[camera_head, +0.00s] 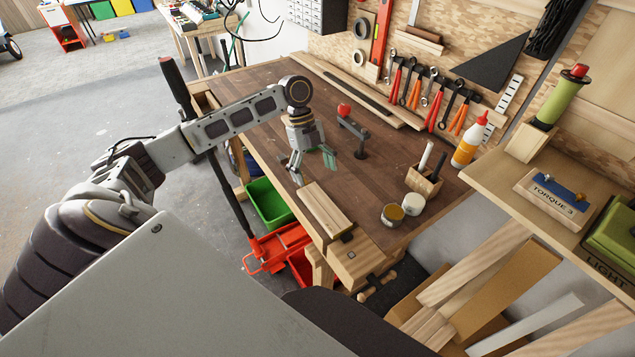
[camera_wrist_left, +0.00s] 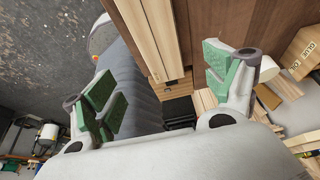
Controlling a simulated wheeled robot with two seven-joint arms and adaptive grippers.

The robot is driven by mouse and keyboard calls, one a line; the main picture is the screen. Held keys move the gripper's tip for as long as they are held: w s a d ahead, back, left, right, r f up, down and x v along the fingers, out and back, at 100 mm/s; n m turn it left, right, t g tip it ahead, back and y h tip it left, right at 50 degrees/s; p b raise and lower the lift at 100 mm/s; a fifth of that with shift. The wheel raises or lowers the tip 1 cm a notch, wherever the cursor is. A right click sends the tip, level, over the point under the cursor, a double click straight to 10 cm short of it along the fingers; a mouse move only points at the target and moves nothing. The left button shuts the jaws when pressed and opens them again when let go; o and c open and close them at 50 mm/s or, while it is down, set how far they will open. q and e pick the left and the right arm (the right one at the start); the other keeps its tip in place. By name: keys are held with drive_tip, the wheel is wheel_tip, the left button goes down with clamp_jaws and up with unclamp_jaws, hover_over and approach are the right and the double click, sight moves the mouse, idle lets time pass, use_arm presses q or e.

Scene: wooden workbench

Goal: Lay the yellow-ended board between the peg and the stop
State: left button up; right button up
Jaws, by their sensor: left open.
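A pale wooden board (camera_head: 325,209) lies flat at the near left corner of the workbench (camera_head: 245,90). No yellow end shows on it. A small dark square piece (camera_head: 347,237) sits just past its near end; I cannot tell whether it is the peg or the stop. My left gripper (camera_head: 312,164) is open and empty, fingers pointing down, beyond the board's far end. In the left wrist view, a pale board (camera_wrist_left: 157,38) shows between the open green-padded fingers (camera_wrist_left: 165,85), apart from them. My right gripper is out of view.
A dark metal clamp-like tool (camera_head: 355,135) with a red item (camera_head: 343,110) stands behind the gripper. The bench middle has free room.

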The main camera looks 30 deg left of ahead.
use_arm(q)
drive_tip(key=shift+w+a+r, duration=0.1)
drive_tip(key=shift+a+r, duration=0.15)
drive_tip(key=shift+r, duration=0.35)
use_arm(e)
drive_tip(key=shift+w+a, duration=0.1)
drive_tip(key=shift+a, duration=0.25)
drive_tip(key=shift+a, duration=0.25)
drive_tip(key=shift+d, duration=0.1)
